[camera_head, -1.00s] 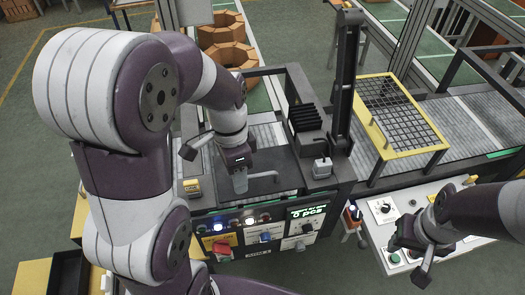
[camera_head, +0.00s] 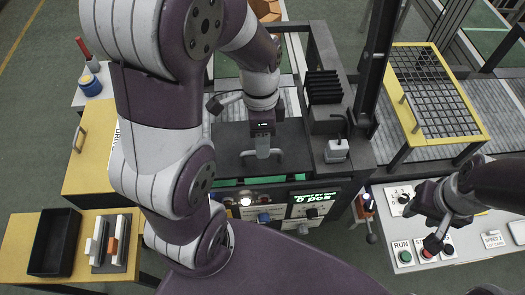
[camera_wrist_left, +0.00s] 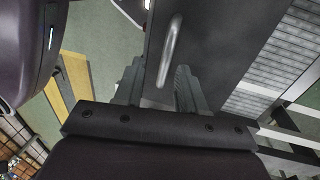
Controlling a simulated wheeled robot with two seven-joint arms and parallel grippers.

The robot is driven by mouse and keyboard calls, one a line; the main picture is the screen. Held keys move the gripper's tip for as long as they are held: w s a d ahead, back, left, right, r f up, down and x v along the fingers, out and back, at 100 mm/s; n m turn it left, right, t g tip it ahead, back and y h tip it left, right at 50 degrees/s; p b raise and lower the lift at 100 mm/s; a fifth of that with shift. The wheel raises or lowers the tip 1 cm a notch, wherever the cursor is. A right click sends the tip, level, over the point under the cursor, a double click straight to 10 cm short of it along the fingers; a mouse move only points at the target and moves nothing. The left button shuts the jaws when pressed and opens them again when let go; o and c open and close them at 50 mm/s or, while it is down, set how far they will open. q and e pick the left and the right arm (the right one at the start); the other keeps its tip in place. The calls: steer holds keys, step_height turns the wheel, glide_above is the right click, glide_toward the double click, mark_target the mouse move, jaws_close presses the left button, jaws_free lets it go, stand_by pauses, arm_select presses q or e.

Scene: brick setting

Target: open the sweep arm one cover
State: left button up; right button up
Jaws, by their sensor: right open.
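The cover is a dark flat panel (camera_head: 232,138) on the machine between the conveyor and the control panel. It has a grey bar handle (camera_head: 276,155), which also shows in the left wrist view (camera_wrist_left: 170,45). My left gripper (camera_head: 262,152) is over the handle's middle. In the left wrist view its two fingers (camera_wrist_left: 158,88) stand apart, with the near end of the handle between them; I cannot tell whether they touch it. The cover looks shut. My right gripper (camera_head: 432,240) is open and empty above the white control desk.
A control panel (camera_head: 290,205) with buttons and a lit display faces me below the cover. A dark upright post (camera_head: 373,75) and a grey box with a lever (camera_head: 336,150) stand to the right. A yellow-framed grid guard (camera_head: 465,105) is further right. A black tray (camera_head: 55,240) lies left.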

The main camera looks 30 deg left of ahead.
arm_select(q)
steer(key=shift+w+d+f, duration=0.1)
steer(key=shift+w+f, duration=0.2)
steer(key=shift+f, duration=0.3)
steer(key=shift+w+f, duration=0.3)
steer(key=shift+f, duration=0.45)
steer(key=shift+s+r, duration=0.1)
steer(key=shift+s, duration=0.55)
steer(key=shift+c, duration=1)
steer(key=c, duration=0.5)
steer(key=shift+w, duration=0.3)
jaws_close()
arm_select(e)
steer(key=shift+w+a+r, duration=0.1)
steer(key=shift+w+r, duration=0.2)
steer(key=shift+w, duration=0.1)
arm_select(q)
steer(key=shift+s, duration=0.1)
